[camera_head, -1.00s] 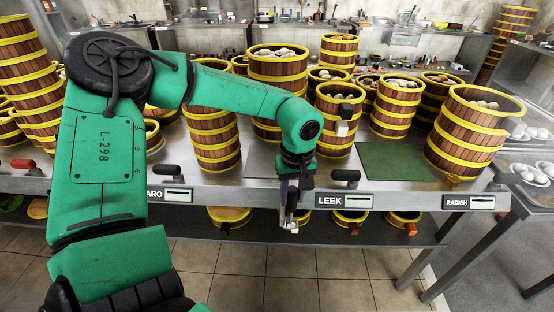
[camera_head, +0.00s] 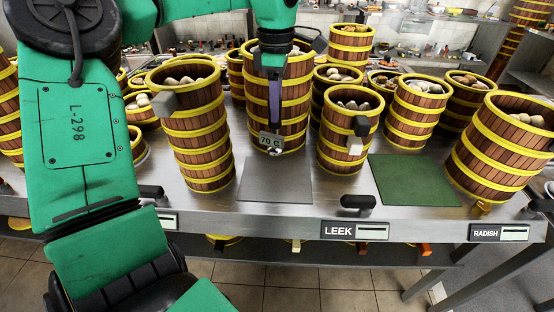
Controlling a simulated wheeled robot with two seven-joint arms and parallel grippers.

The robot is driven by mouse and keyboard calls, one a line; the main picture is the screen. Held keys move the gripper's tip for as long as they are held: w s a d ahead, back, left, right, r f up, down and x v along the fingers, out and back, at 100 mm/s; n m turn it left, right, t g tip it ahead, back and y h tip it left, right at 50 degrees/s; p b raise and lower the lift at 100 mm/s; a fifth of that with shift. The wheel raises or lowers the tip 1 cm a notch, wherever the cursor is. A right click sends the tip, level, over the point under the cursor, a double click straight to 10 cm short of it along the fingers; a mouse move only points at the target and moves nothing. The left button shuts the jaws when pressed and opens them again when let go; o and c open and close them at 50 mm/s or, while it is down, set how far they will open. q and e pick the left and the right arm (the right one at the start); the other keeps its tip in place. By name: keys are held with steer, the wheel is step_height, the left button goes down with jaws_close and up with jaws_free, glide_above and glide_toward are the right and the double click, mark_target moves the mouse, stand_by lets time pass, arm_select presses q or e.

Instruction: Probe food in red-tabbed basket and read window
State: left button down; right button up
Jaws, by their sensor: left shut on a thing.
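My left gripper (camera_head: 274,122) hangs in front of a wide banded steamer tower (camera_head: 296,98) at the middle of the counter. It is shut on a small probe, mostly hidden by the jaws. A small grey window (camera_head: 269,140) at the fingertips reads "70 C". I cannot tell whether the probe touches the tower. No clearly red tab shows; an orange-brown tab (camera_head: 424,249) shows on the lower shelf, and an orange tab (camera_head: 483,206) shows low on the right tower (camera_head: 497,150). My right gripper is not in view.
Left of the gripper stands a tower with a grey tab (camera_head: 163,104); right of it stands one with black (camera_head: 361,126) and white (camera_head: 354,146) tabs. A grey plate (camera_head: 276,185) and a green mat (camera_head: 412,182) lie bare. LEEK (camera_head: 339,231) and RADISH (camera_head: 486,233) labels mark the edge.

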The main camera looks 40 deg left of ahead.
mark_target(276, 126)
arm_select(q)
steer(key=shift+s+d+f, duration=0.1)
steer(key=shift+s+f, duration=0.1)
steer(key=f, duration=0.3)
steer(key=w+f, duration=0.1)
steer(key=f, duration=0.1)
steer(key=shift+a+f, duration=0.3)
steer(key=shift+a, duration=0.05)
steer(key=f, duration=0.1)
steer(key=f+p, duration=0.1)
steer(key=f, duration=0.1)
steer(key=shift+s+d+f, duration=0.15)
steer(key=shift+s+f, duration=0.1)
steer(key=shift+f, duration=0.15)
steer(key=shift+w+f, duration=0.1)
steer(key=shift+f, duration=0.05)
steer(key=c, duration=0.5)
jaws_free()
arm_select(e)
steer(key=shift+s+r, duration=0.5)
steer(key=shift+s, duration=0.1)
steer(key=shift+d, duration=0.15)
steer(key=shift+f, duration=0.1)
